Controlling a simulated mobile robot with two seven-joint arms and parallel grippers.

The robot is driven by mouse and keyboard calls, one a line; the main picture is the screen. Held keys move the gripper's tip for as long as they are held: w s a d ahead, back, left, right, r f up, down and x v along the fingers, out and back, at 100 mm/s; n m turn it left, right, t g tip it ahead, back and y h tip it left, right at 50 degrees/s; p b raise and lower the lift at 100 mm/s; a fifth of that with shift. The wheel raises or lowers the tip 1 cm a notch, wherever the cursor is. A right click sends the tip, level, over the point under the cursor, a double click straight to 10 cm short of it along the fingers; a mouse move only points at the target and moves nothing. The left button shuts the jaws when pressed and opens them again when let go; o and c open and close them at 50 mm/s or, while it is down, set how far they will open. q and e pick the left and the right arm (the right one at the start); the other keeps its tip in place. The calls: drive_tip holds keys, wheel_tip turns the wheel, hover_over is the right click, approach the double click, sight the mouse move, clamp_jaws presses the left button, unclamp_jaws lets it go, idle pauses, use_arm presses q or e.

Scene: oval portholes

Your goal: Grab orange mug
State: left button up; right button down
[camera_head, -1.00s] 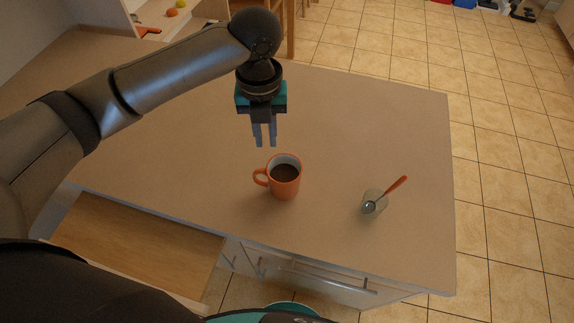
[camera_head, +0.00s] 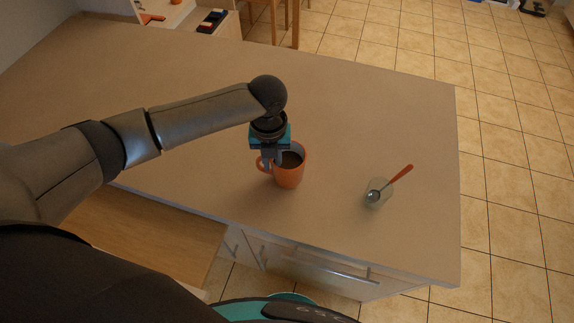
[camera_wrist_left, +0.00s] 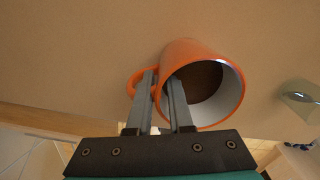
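The orange mug (camera_head: 290,175) stands upright on the counter with dark contents inside and its handle toward the left. My left gripper (camera_head: 270,160) points down at the mug's handle side. In the left wrist view, the two fingers (camera_wrist_left: 161,80) are apart, with the orange mug (camera_wrist_left: 190,60) wall between them. One finger lies over the handle side and the other reaches inside the rim. The fingers look open; contact with the wall cannot be made out. My right gripper is not in view.
A clear glass (camera_head: 377,194) with an orange-handled spoon (camera_head: 400,174) stands to the right of the mug. The counter (camera_head: 350,110) is otherwise clear around them. An open wooden drawer or board (camera_head: 150,235) lies below its front edge at left.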

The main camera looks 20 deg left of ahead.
use_arm(q)
drive_tip(key=shift+f, duration=0.15)
clamp_jaws()
drive_tip(key=shift+s+a+f, duration=0.1)
drive_tip(key=shift+a, duration=0.15)
idle(1.1)
